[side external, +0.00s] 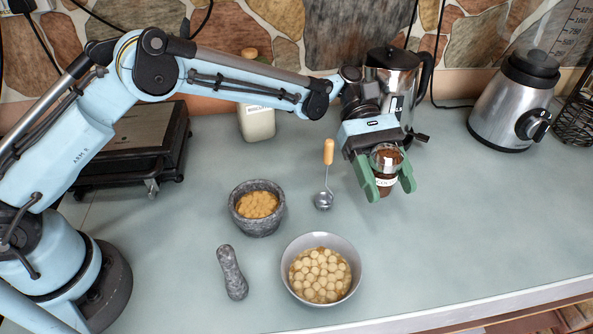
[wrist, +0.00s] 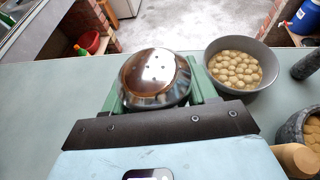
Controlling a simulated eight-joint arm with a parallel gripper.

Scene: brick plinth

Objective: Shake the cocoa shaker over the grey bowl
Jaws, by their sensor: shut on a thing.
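The cocoa shaker (side external: 387,160) is a small jar of brown powder with a shiny domed lid and a pale label. My gripper (side external: 390,186) is shut on it with green fingers, to the right of the grey bowl and above the counter. In the wrist view the shaker's holed silver lid (wrist: 156,78) sits between the green fingers (wrist: 155,90). The grey bowl (side external: 354,262) holds several pale round balls and stands near the counter's front edge. In the wrist view the bowl (wrist: 272,77) is to the right of the shaker, not under it.
A kettle (side external: 398,85) and a blender (side external: 515,100) stand at the back.

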